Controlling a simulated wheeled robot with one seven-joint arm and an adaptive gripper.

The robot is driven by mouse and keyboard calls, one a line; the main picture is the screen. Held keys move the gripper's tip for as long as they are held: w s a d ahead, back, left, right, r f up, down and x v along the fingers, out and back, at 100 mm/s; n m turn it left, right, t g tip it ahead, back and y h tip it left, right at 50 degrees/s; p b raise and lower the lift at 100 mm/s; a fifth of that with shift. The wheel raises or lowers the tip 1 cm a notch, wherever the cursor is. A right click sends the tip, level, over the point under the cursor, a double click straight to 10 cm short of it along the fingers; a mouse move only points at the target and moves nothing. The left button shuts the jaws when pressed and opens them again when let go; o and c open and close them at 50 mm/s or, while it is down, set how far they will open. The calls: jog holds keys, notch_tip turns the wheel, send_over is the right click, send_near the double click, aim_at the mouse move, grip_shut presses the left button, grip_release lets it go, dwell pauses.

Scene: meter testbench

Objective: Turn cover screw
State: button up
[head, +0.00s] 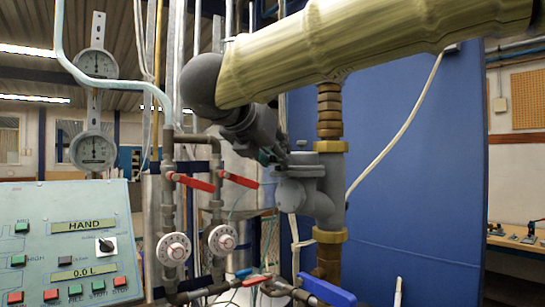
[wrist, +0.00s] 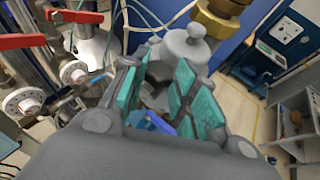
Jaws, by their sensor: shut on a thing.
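The grey meter body (head: 322,196) is set in a vertical pipe between brass fittings in the head view. It also shows at the top of the wrist view (wrist: 187,44), beyond the fingers. My gripper (head: 273,157) reaches down from the upper left to the left side of the body's upper flange. In the wrist view its teal-padded fingers (wrist: 160,82) stand a little apart, shut on a small grey part, apparently the cover screw (wrist: 157,92). The fingers hide most of that part, and its turn angle cannot be read.
Red-handled valves (head: 190,182) and round white dials (head: 173,249) stand close left of my gripper. A blue valve handle (head: 328,291) lies below the meter body. A control panel (head: 66,240) is at lower left. A blue panel (head: 415,190) stands behind.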

jog(key=shift+r, duration=0.1)
jog(key=o, duration=1)
jog(key=shift+w+d, duration=0.1)
jog(key=shift+o, duration=0.2)
jog(key=v, duration=1.2)
